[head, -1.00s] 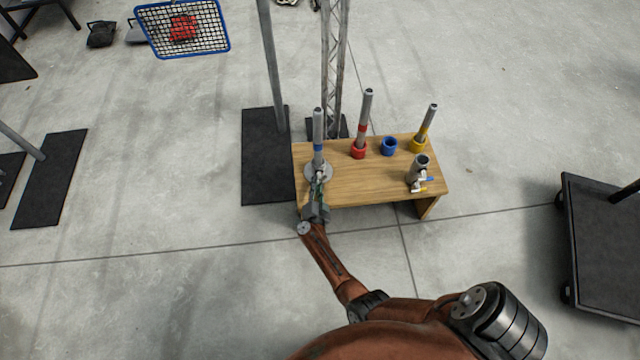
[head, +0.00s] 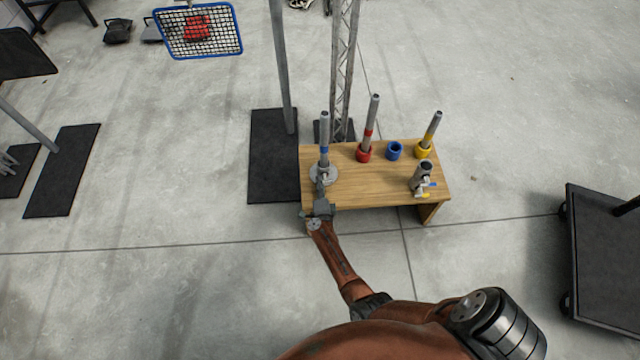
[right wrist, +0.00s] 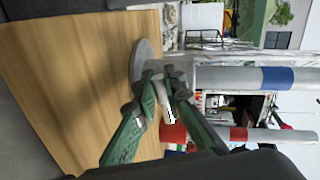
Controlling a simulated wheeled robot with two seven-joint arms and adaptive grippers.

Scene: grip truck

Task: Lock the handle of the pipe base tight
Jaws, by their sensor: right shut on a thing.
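The pipe base (head: 323,175) is a round grey flange on the left end of the wooden bench. A grey pipe with a blue band (head: 324,140) stands upright in it. In the right wrist view the base (right wrist: 148,72) shows side-on, with the blue-banded pipe (right wrist: 240,78) running to the right. My right gripper (head: 321,188) is at the front of the base. In the right wrist view its green fingers (right wrist: 165,88) are closed around a small grey part, seemingly the handle (right wrist: 169,110), close beside the base. The fingers hide much of it. My left gripper is not in view.
On the wooden bench (head: 375,188) stand a red-banded pipe in a red cup (head: 364,153), an empty blue cup (head: 395,151), a yellow-banded pipe in a yellow cup (head: 423,150) and a metal clamp holder (head: 422,178). A black cart (head: 605,250) stands right.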

